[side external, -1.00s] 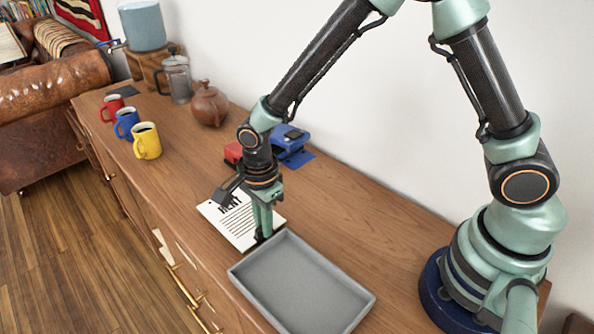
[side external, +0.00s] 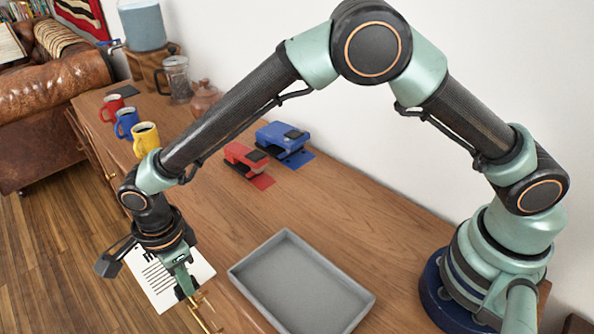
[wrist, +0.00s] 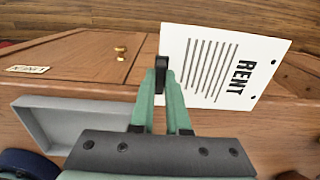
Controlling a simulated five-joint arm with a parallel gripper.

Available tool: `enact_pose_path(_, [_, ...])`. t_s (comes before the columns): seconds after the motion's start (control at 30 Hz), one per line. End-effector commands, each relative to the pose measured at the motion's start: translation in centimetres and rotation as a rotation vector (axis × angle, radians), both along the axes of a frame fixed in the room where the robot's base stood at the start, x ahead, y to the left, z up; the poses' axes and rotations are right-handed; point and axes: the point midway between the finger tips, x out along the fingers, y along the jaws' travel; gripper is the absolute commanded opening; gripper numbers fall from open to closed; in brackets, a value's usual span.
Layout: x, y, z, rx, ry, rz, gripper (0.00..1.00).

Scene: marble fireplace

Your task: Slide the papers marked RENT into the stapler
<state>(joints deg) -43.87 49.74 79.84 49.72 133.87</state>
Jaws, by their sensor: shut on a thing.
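My gripper (side external: 186,288) is shut on the edge of the white papers (side external: 158,290). In the side view the papers appear past the dresser's front edge, partly hidden by my gripper. In the wrist view the papers (wrist: 205,65) extend right from the fingertips (wrist: 162,78), with bold RENT lettering, ruled lines and two dark holes along the far edge. A red stapler-like device (side external: 243,158) stands on a red mat, and a similar blue one (side external: 281,137) on a blue mat. I cannot tell which is the stapler. Both are well behind my gripper, near the wall.
An empty grey tray (side external: 262,250) sits to the right of my gripper. Red (side external: 112,107), blue (side external: 126,124) and yellow (side external: 146,140) mugs stand along the front left. A brown teapot (side external: 203,98) and a press pot (side external: 177,80) stand behind. The middle wood is clear.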

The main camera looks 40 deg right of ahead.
Motion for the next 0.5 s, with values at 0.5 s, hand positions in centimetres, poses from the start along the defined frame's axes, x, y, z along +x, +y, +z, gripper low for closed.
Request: enact_pose_path(0.5, [0.1, 2.6, 4.3, 0.004, -0.004, 0.000, 0.00])
